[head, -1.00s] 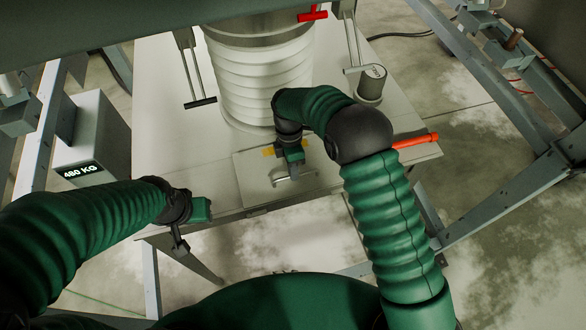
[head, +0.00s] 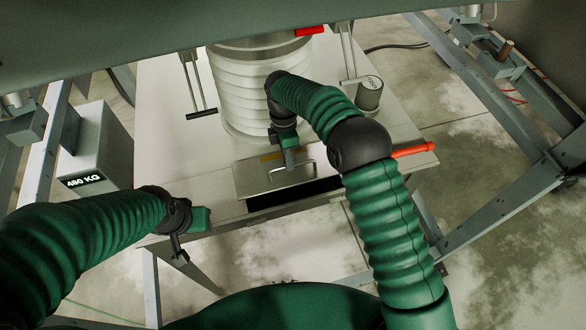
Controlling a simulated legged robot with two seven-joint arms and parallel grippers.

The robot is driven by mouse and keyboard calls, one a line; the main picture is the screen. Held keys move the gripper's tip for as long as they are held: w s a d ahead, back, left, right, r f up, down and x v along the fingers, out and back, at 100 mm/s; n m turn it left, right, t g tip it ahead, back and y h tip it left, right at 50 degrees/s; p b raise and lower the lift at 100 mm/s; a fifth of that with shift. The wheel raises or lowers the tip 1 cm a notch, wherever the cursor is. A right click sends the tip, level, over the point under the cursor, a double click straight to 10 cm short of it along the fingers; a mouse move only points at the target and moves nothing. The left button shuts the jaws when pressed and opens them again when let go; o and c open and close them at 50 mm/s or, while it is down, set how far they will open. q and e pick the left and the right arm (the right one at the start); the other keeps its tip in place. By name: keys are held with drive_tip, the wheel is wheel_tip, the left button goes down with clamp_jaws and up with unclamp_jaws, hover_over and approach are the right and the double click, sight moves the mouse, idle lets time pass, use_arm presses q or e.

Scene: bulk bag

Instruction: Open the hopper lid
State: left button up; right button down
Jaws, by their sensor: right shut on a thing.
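The hopper lid (head: 257,181) is a flat pale metal panel set in the table-like hopper top. Its front edge is lifted, with a dark gap below it, so the lid is tilted partly open. A bent metal handle (head: 305,162) stands on the lid. My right gripper (head: 290,160) is shut on the handle; the arm hides part of the grip. My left gripper (head: 178,252) hangs near the front left edge of the hopper top, apart from the lid. Its fingers are too dark and small to tell whether they are open.
A white ribbed bag spout (head: 235,92) stands behind the lid. A grey cylinder (head: 369,94) and an orange-red handle (head: 412,150) are to the right. Grey frame legs (head: 500,205) flank the sides.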

drive_tip(key=shift+w+a+r, duration=0.4)
drive_tip(key=shift+w+r, duration=0.2)
drive_tip(key=shift+w, duration=0.15)
use_arm(q)
drive_tip(key=shift+s+a+r+p, duration=0.15)
drive_tip(key=shift+r+p, duration=0.25)
drive_tip(key=shift+r, duration=0.15)
use_arm(e)
drive_tip(key=shift+w+a+r, duration=0.15)
drive_tip(key=shift+w+r, duration=0.15)
drive_tip(key=shift+w, duration=0.2)
use_arm(q)
drive_tip(key=shift+a, duration=0.15)
use_arm(e)
drive_tip(key=shift+w+f, duration=0.1)
